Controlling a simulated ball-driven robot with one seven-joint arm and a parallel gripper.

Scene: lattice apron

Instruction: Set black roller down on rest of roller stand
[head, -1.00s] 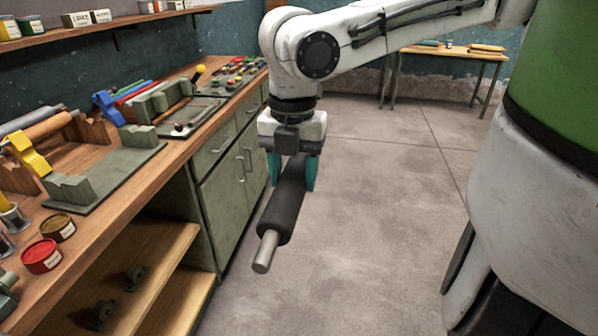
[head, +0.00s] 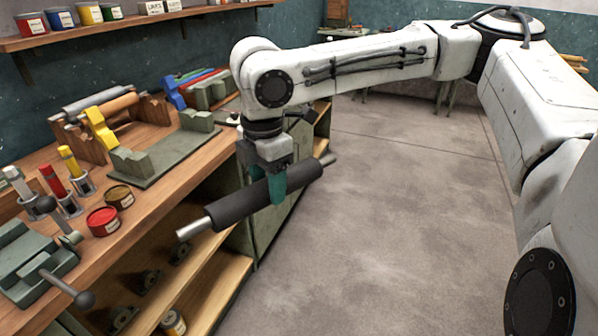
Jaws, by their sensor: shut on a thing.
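My gripper (head: 276,190), with teal fingers, is shut on the middle of the black roller (head: 235,204). A green-grey stand (head: 160,160) with a flat base and two notched blocks sits on the bench, left of my gripper, and looks empty. Behind it a wooden rack (head: 152,109) holds a grey roller and a tan roller. I cannot tell for sure which of these is the roller stand.
The wooden bench (head: 150,210) holds red (head: 103,221) and brown tins, upright coloured tools in cups, and a green vise-like device (head: 40,262) at the near left. A yellow part (head: 98,128) stands beside the rack. Open shelves lie below. The floor (head: 380,220) is clear.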

